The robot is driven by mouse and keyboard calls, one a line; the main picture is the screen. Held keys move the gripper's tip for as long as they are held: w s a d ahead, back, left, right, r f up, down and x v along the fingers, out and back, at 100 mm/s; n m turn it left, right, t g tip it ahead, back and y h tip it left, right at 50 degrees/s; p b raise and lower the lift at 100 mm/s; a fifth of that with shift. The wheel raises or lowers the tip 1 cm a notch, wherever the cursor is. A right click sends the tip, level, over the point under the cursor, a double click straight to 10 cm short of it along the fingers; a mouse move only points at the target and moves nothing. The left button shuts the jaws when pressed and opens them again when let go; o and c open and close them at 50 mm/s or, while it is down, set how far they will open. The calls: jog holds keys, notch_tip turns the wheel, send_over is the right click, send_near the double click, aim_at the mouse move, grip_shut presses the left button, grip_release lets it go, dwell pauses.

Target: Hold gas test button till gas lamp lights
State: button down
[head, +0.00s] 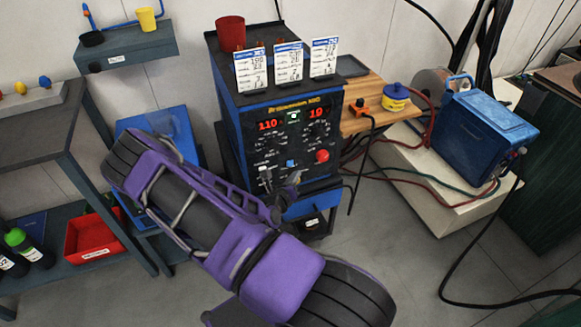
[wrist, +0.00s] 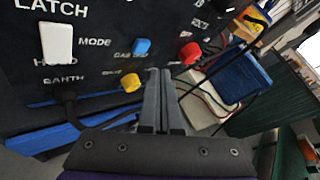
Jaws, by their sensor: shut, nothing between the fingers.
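The blue-black welder (head: 290,140) has a front panel with red number displays. A blue button (head: 291,163) sits low on the panel; in the wrist view this blue button (wrist: 141,46) has a partly readable label starting "GAS". My gripper (head: 293,180) is shut and empty in front of the lower panel. In the wrist view, my gripper's fingertips (wrist: 160,70) appear just below and right of the blue button. I cannot tell whether they touch the panel. A small green indicator (head: 293,116) shows between the displays; I cannot read its label or tell which lamp is the gas lamp.
A red knob (wrist: 190,53), a yellow knob (wrist: 130,83) and a white mode switch (wrist: 57,43) surround the blue button. Cards and a red cup (head: 231,34) stand on the welder. Cables run right towards a blue box (head: 485,125). A shelf (head: 60,130) stands left.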

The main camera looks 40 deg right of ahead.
jog(key=shift+w+d+r, duration=0.1)
jog(key=shift+w+d, duration=0.15)
jog(key=shift+w, duration=0.65)
jog(key=shift+w, duration=0.1)
dwell(1.3)
jog(key=shift+w+d, duration=0.1)
jog(key=shift+w, duration=0.2)
jog(key=shift+w+d, duration=0.1)
jog(key=shift+w, duration=0.4)
dwell(2.0)
dwell(0.6)
jog(key=shift+s+a+p, duration=0.2)
jog(key=shift+s+p, duration=0.45)
jog(key=shift+s, duration=0.25)
jog(key=shift+s+a+p, duration=0.2)
jog(key=shift+s+p, duration=0.15)
jog(key=shift+s, duration=0.45)
jog(key=shift+s+a+p, duration=0.2)
jog(key=shift+s+p, duration=0.2)
jog(key=shift+s, duration=0.45)
jog(key=shift+s+a+p, duration=0.2)
jog(key=shift+s+p, duration=0.15)
jog(key=shift+s, duration=0.45)
